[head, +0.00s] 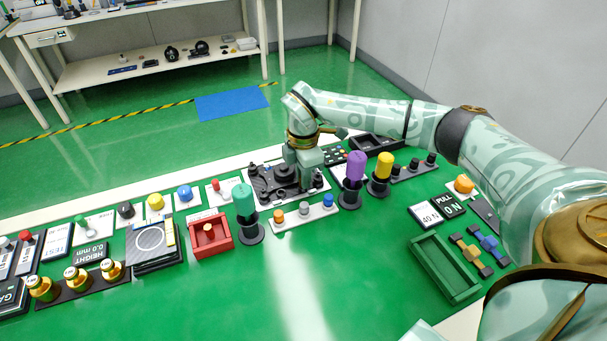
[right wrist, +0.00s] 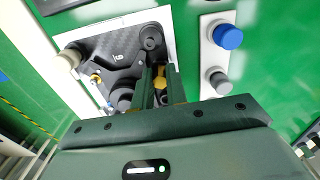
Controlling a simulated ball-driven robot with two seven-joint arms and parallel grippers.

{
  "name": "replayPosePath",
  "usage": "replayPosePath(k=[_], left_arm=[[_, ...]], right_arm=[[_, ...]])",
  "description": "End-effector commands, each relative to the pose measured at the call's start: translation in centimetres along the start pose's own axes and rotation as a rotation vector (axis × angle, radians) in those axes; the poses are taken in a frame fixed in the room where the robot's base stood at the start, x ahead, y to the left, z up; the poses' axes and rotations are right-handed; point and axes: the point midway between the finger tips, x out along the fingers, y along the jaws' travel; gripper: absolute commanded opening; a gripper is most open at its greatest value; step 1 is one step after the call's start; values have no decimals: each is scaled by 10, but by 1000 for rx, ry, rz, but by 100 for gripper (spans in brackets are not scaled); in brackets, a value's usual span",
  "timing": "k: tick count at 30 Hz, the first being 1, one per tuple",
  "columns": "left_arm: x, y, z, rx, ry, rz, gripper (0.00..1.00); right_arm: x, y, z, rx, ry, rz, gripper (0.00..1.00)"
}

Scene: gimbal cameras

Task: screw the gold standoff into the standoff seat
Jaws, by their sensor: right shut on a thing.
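My right gripper (head: 306,182) points down over the right side of a dark gimbal plate (head: 268,193). In the right wrist view its two fingers (right wrist: 160,88) are shut on the gold standoff (right wrist: 160,77), of which a small part shows between them. The dark gimbal plate (right wrist: 112,45) lies on a white base, with round black parts on it. Another small gold piece (right wrist: 97,78) is on the plate's left part. The standoff's lower end and the standoff seat are hidden or cannot be told apart, so I cannot tell whether they touch. My left gripper is not in view.
A strip with orange, grey and blue knobs (head: 304,216) lies in front of the plate. Purple (head: 356,166), yellow (head: 384,166) and teal (head: 244,199) handled tools stand nearby. A red box (head: 211,246) is at left, a green tray (head: 425,249) at right. The front middle is clear.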

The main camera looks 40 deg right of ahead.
Motion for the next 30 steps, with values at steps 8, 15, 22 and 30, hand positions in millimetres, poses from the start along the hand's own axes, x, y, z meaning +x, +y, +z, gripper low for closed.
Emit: replayPosePath(k=[8, 15, 22, 30], left_arm=[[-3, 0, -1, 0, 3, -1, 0], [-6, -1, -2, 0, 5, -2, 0], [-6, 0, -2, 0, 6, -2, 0], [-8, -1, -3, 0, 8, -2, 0]], right_arm=[[0, 0, 0, -1, 0, 0, 0], [0, 0, -1, -2, 1, 0, 0], [1, 0, -1, -2, 0, -1, 0], [0, 0, 0, 18, 0, -1, 0]])
